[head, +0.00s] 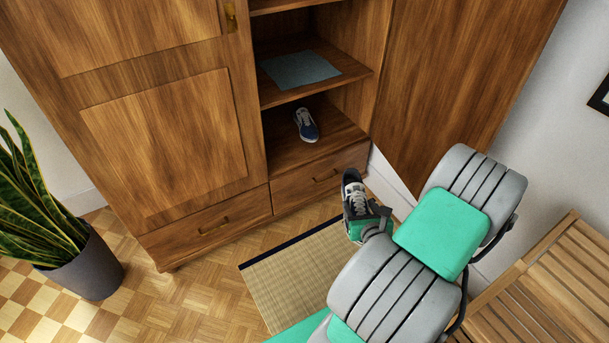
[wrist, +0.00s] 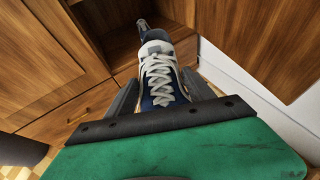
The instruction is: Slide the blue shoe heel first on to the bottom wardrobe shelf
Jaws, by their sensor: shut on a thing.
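My gripper (head: 362,213) is shut on a blue shoe (wrist: 160,85) with white laces. It grips the toe end, a finger on each side, and the shoe's open heel end points away from me toward the wardrobe. In the head view the held shoe (head: 353,190) is in front of the wardrobe's right part, outside the shelves. The bottom wardrobe shelf (head: 335,138) is beyond it, up and to the left. Another blue shoe (head: 306,125) with a white sole rests on that shelf, toe toward the front. The held shoe's sole is hidden.
A grey-blue cloth (head: 299,69) lies on the shelf above. The open wardrobe door (head: 455,80) stands at the right. Drawers (head: 320,183) are below the shelf. A straw mat (head: 305,275), a potted plant (head: 85,265) and a slatted bench (head: 545,295) are around. The bottom shelf is clear right of its shoe.

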